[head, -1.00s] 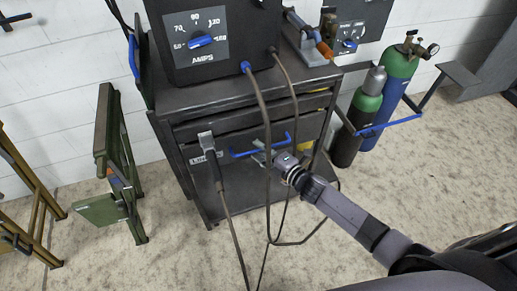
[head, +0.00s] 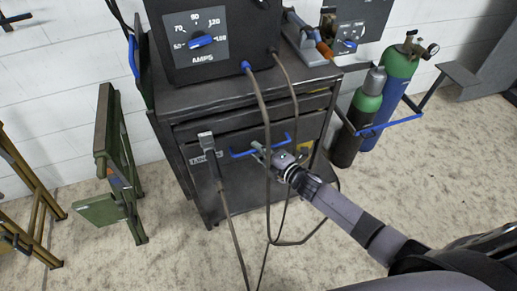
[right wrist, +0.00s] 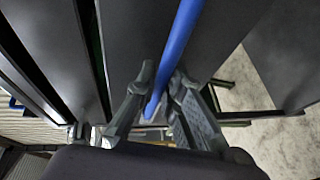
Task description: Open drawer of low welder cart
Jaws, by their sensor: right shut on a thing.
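The dark low welder cart (head: 235,97) stands against the wall in the head view. A blue bar handle (head: 243,153) runs across its lower front panel, and it also shows in the right wrist view (right wrist: 183,35). My right gripper (head: 260,148) is at the handle, and its fingers (right wrist: 161,85) are shut around the bar in the right wrist view. Dark drawer fronts (head: 240,117) sit above the handle. I cannot tell from these views how far any drawer stands out. My left gripper is not in view.
A welder (head: 225,40) with an amps dial stands on the cart. Cables (head: 266,190) hang in front of it, close to my right gripper. Gas cylinders (head: 392,85) stand at the right. A green folded frame (head: 122,160) stands at the left.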

